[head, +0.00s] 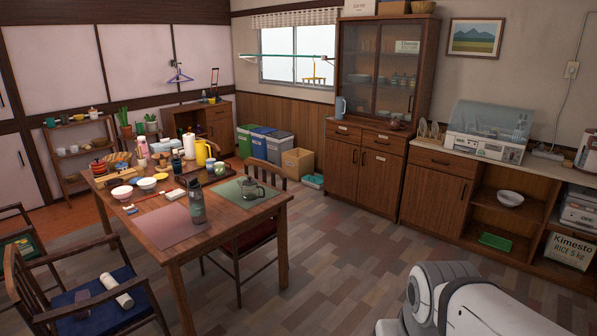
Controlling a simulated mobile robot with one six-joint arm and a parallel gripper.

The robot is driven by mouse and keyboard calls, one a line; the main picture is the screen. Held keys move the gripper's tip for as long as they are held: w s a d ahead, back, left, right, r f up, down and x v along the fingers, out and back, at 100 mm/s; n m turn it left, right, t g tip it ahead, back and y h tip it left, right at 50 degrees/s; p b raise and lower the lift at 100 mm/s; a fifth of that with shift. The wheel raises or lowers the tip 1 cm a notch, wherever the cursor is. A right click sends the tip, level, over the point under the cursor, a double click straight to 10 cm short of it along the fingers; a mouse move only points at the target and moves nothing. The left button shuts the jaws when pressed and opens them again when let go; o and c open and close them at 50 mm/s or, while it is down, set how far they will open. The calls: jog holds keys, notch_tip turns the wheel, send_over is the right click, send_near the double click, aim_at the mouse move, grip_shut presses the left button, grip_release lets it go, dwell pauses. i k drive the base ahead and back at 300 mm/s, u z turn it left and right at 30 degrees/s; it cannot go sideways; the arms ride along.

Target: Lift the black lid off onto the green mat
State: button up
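The green mat (229,194) lies at the right end of the wooden dining table. A small clear pot with a dark handle (256,193) stands upright on the mat. The black lid (249,181) appears to sit on top of this pot, though it is small in the picture. My gripper is outside the head view. A white and black part of my own body shows at the bottom right, well apart from the table.
A grey-green bottle (196,203) stands between the green mat and the pink mat (165,227). Bowls (146,183), a yellow pot (202,153) and several other items crowd the table's far side. Chairs stand around the table. The floor (340,265) right of it is clear.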

aim_at(249, 182)
jog(key=u, duration=0.3)
jog(key=i, duration=2)
jog(key=u, duration=0.25)
jog(key=i, duration=1.75)
